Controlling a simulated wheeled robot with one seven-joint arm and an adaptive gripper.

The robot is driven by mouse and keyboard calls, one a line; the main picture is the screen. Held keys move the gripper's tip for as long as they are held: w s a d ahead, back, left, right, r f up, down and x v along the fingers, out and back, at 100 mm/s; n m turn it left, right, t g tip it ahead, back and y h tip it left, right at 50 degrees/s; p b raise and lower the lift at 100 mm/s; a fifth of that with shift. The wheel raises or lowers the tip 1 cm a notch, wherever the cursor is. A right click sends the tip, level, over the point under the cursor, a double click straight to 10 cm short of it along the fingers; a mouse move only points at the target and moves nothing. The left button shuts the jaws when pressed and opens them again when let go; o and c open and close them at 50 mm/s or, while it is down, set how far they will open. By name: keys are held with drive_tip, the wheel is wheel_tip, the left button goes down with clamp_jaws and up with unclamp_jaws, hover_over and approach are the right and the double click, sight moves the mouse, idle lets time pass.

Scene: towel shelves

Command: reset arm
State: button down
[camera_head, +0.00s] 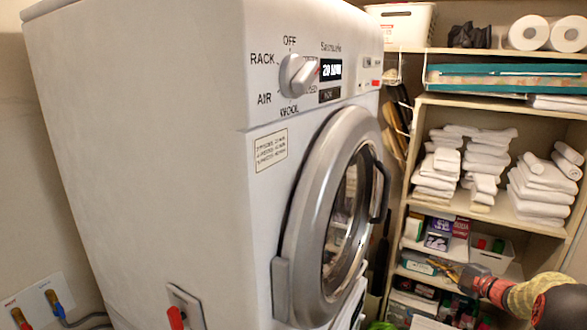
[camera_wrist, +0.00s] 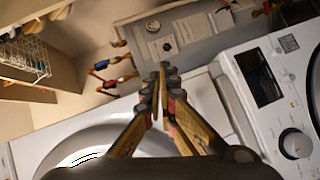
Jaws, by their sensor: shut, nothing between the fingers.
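My gripper (camera_head: 441,266) shows at the lower right of the head view, at the end of my arm, in front of the lower shelves. In the wrist view my gripper (camera_wrist: 163,78) is shut with its fingertips together and nothing between them. It is apart from the white dryer (camera_head: 150,130), whose round door (camera_head: 327,215) is closed in the head view. The wrist view shows a white machine front with a dial (camera_wrist: 296,143) and a dark display (camera_wrist: 258,77).
Wooden shelves (camera_head: 540,233) at the right hold folded white towels (camera_head: 537,190), boxes and bins. Hose valves (camera_head: 52,298) are on the wall at lower left. In the wrist view a grey panel (camera_wrist: 185,32) and a wire basket (camera_wrist: 25,57) show.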

drive_tip(key=s+d+f+m+h, duration=0.1)
drive_tip(key=d+f+m+h, duration=0.1)
drive_tip(key=d+m+h, duration=0.45)
drive_tip(key=s+a+m+g+h+b, duration=0.1)
drive_tip(key=s+m+g+h+b, duration=0.3)
drive_tip(key=s+m+g, duration=0.95)
drive_tip(key=s+a+r+t+y+b, duration=0.1)
drive_tip(key=s+a+t+y+b, duration=0.1)
drive_tip(key=s+a, duration=1.5)
drive_tip(key=s+a+r+t+y+b, duration=0.1)
drive_tip(key=s+a+b, duration=0.3)
drive_tip(key=s+a, duration=1.2)
drive_tip(key=a+t+y, duration=0.1)
drive_tip(key=a, duration=0.2)
drive_tip(key=shift+s+r+t, duration=0.35)
drive_tip(key=shift+s, duration=0.05)
